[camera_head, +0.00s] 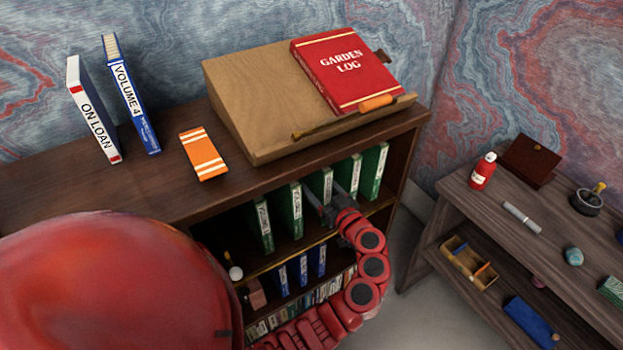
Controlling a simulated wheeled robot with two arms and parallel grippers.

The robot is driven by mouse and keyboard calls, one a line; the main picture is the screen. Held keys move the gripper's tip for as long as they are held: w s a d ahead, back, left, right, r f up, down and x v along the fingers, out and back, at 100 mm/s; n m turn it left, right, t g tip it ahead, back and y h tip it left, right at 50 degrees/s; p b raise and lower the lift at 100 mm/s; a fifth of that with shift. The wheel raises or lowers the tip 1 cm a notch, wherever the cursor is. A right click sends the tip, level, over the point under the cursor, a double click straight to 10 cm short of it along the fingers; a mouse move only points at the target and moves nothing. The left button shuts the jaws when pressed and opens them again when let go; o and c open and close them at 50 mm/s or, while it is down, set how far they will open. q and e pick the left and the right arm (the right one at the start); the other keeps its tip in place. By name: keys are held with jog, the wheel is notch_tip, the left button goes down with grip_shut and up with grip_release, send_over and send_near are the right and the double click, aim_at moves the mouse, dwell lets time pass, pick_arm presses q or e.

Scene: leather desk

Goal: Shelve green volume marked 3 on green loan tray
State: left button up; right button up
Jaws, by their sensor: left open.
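Several green volumes stand upright, spaced apart, on the upper shelf of the dark bookcase: a leftmost one (263,226), a second (291,212), a middle one (319,181), a fourth (348,174) and a rightmost one (374,171). Their spine numbers are too small to read, so I cannot tell which is marked 3. My left gripper (325,199) is open in front of the middle green volume and hides its lower part. I cannot tell whether the fingers are around it or touch it. I cannot make out a green loan tray. My right gripper is not in view.
The bookcase top (160,190) holds an ON LOAN book (92,112), a blue volume (131,95), an orange booklet (204,154) and a sloped wooden stand (247,95) with a red book (346,68). Blue volumes (300,270) stand below. A side table (460,205) holds small items.

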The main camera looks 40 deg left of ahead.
pick_arm(q)
jog(key=shift+p+x, duration=0.3)
jog(key=shift+x, duration=1.3)
jog(key=shift+r, duration=0.15)
grip_shut()
